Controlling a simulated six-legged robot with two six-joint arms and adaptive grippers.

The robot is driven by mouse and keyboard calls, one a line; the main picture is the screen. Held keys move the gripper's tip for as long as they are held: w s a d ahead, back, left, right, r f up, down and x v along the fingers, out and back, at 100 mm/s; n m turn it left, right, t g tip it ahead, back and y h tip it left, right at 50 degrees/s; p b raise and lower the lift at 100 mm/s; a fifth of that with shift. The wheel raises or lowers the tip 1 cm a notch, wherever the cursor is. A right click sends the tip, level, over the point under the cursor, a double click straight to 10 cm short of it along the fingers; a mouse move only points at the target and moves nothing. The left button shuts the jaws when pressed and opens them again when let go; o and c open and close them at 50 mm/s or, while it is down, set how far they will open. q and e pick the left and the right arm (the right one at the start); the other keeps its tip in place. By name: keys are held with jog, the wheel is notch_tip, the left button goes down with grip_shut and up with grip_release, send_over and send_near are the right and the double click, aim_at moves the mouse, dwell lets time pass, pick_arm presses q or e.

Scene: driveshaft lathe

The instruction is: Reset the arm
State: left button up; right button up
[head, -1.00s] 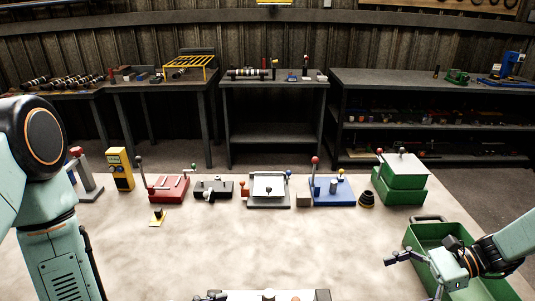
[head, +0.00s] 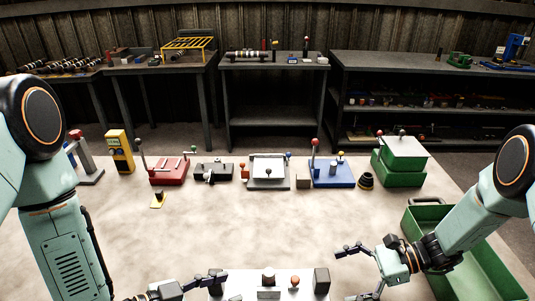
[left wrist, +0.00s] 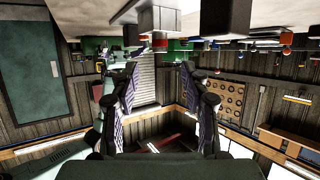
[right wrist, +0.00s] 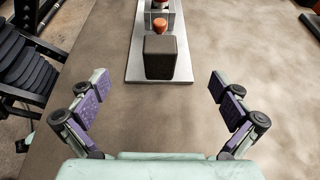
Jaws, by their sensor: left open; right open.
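My right gripper (head: 352,272) is open and empty above the front right part of the table, just right of a light metal plate fixture (head: 240,290). In the right wrist view its spread fingers (right wrist: 160,98) frame the near end of that plate, with a dark block (right wrist: 160,57) and an orange-red knob (right wrist: 160,26) on it. My left gripper (head: 212,284) is low at the front of the table by the plate's left end, partly cut off below. In the left wrist view its fingers (left wrist: 155,88) are apart with nothing between them.
A green bin (head: 425,212) stands under my right arm at the table's right edge. Along the back stand a yellow meter (head: 120,152), a red fixture (head: 168,172), a silver fixture (head: 268,174), a blue fixture (head: 333,175) and green boxes (head: 402,168). The table's middle is clear.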

jog(key=shift+a+f, duration=0.15)
jog(key=shift+a, duration=0.45)
jog(key=shift+d, duration=0.15)
